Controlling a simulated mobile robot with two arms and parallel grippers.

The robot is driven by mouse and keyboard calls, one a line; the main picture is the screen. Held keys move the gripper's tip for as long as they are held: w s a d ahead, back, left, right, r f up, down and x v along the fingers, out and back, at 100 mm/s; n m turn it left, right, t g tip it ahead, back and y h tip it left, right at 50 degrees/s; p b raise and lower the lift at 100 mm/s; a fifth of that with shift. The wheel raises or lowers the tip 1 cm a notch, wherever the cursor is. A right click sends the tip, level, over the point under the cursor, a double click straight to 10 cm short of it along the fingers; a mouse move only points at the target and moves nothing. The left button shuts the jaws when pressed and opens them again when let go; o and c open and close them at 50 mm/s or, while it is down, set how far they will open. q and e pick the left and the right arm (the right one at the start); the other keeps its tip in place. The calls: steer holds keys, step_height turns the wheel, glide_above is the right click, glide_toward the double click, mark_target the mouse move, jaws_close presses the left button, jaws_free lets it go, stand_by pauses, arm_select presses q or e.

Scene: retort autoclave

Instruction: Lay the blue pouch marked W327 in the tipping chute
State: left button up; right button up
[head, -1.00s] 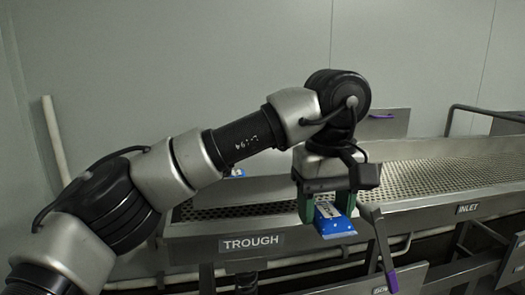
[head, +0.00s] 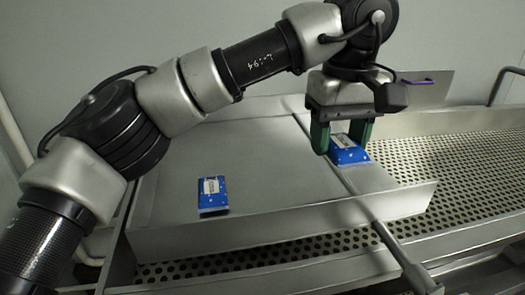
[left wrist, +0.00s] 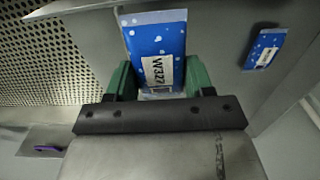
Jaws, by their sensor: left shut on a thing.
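The blue pouch marked W327 (left wrist: 157,45) is between the green fingers of my left gripper (left wrist: 155,82) in the left wrist view, its white label facing the camera. In the head view my left gripper (head: 342,140) is shut on this pouch (head: 350,153), over the right part of a flat metal tray with a low front lip, which looks like the tipping chute (head: 270,165). I cannot tell whether the pouch touches the metal. My right gripper is not in view.
Another blue pouch (head: 212,195) lies on the metal tray's left part, and it also shows in the left wrist view (left wrist: 264,48). A raised divider (head: 345,178) runs beside the held pouch. Perforated trough floor (head: 460,160) lies right. A panel with a purple handle (head: 418,81) stands behind.

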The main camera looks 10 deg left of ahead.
arm_select(q)
steer(key=a+f+p, duration=0.2)
steer(key=a, duration=0.3)
steer(key=p, duration=0.2)
glide_above(272, 186)
steer(key=f, duration=0.4)
steer(key=shift+w, duration=0.25)
steer(key=f+p, duration=0.2)
steer(key=f, duration=0.1)
steer(key=shift+s+f+p, duration=0.15)
steer(key=shift+s+p, duration=0.2)
steer(key=shift+p, duration=0.05)
steer(key=shift+w+f, duration=0.15)
steer(key=shift+f, duration=0.2)
steer(key=shift+w+f, duration=0.1)
steer(key=shift+f+b, duration=0.15)
steer(key=shift+b, duration=0.15)
steer(key=o, duration=0.8)
steer(key=shift+o, duration=0.6)
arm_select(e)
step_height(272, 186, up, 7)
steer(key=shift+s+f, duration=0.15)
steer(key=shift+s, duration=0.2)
